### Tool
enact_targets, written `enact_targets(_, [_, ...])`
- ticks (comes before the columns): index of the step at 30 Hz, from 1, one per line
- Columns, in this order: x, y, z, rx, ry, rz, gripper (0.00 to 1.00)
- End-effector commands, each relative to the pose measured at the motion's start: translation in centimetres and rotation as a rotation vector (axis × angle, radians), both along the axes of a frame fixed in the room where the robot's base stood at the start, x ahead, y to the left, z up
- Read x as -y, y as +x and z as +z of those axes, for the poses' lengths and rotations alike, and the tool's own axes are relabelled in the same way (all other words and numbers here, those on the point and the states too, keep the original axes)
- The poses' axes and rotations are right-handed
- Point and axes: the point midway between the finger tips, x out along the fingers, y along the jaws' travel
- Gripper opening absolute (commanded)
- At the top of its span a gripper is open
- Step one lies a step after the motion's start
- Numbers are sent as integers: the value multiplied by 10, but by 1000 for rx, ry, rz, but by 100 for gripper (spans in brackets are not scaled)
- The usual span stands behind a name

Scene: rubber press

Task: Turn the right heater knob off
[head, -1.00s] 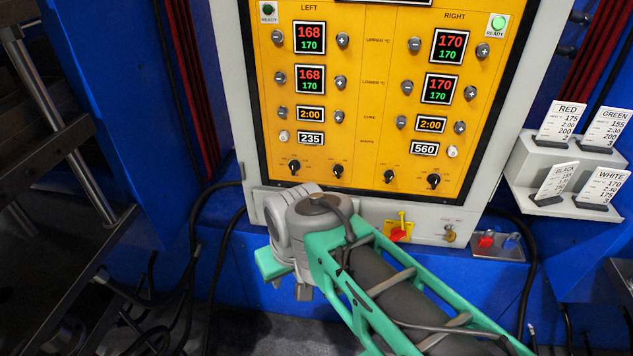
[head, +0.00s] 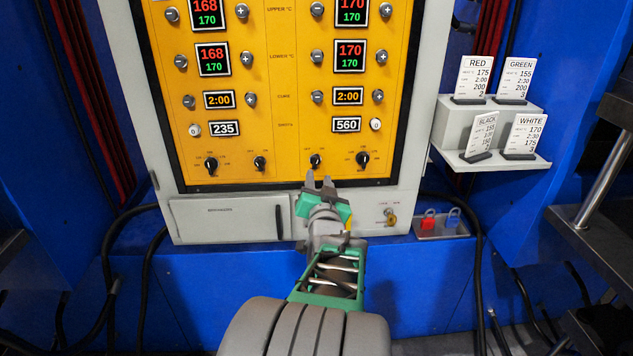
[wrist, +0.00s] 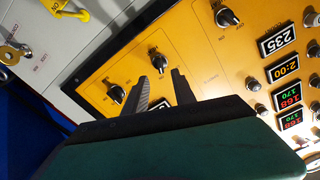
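The yellow control panel (head: 285,110) carries a row of black knobs along its lower edge. The right half has a smaller knob (head: 315,161) and a larger knob (head: 363,160). Their labels are too small to read, so I cannot tell which is the heater knob. My gripper (head: 319,182) is open and empty just below the smaller right knob. In the wrist view my gripper (wrist: 159,74) shows two spread grey fingers, with the smaller right knob (wrist: 158,61) between and beyond their tips, apparently untouched. The larger right knob (wrist: 117,93) lies to the left.
Two left-half knobs (head: 211,163) (head: 260,163) line the same row. A grey cabinet door with a dark handle (head: 278,222) is below. Recipe cards (head: 474,78) stand on a shelf.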

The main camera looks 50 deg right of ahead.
Motion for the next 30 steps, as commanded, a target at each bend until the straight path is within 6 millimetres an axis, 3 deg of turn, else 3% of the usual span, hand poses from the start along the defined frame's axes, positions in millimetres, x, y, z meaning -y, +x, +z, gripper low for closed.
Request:
enact_targets(12, [52,43,3,5,-4,-4,32])
enact_targets(22, [58,49,3,5,-4,-4,32])
enact_targets(30, [58,49,3,5,-4,-4,10])
